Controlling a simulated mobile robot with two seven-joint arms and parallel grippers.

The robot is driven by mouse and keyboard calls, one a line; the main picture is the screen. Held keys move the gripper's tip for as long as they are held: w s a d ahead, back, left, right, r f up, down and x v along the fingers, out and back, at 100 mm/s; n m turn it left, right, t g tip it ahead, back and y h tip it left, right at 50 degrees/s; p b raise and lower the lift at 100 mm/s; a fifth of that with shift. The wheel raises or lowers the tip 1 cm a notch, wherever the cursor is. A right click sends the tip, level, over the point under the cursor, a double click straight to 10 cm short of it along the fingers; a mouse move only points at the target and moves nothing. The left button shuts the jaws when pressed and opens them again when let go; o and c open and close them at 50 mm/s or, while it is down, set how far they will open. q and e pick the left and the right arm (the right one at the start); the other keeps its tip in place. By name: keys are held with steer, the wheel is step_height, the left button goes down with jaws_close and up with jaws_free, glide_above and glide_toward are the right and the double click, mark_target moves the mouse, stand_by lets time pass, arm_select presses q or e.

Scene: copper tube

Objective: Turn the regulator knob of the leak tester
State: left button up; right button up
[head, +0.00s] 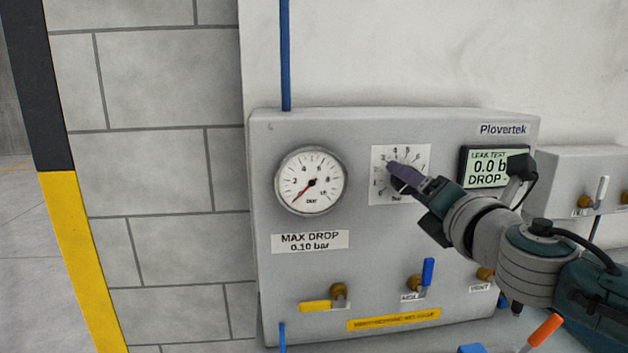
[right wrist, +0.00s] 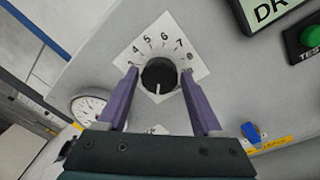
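The leak tester (head: 380,265) is a grey panel marked Plovertek on the wall. Its black regulator knob (right wrist: 158,75) with a white pointer mark sits on a white numbered dial plate (head: 418,155). My right gripper (head: 395,170) reaches the dial from the right and largely hides the knob in the head view. In the right wrist view its two purple fingers (right wrist: 160,71) stand apart on either side of the knob, with small gaps visible. The pressure gauge (head: 310,181) has its needle at the low end. The display (head: 490,165) is partly covered by my arm. My left gripper is not in view.
Below are a yellow-handled valve (head: 318,305), a blue-handled valve (head: 427,272) and a vent valve (head: 485,274). A green button (right wrist: 311,37) shows in the right wrist view. A yellow and black post (head: 70,240) stands at left. An orange handle (head: 545,330) is low right.

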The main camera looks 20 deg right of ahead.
jaws_close()
stand_by(0.3)
steer(key=shift+m, duration=0.3)
steer(key=m+b, duration=0.2)
steer(key=m, duration=0.3)
steer(key=m+h+b, duration=0.1)
steer(key=m+b, duration=0.2)
steer(key=m, duration=0.3)
steer(key=shift+a+m+t, duration=0.1)
steer(key=shift+m+t, duration=0.2)
stand_by(0.4)
steer(key=shift+o, duration=1.7)
jaws_free()
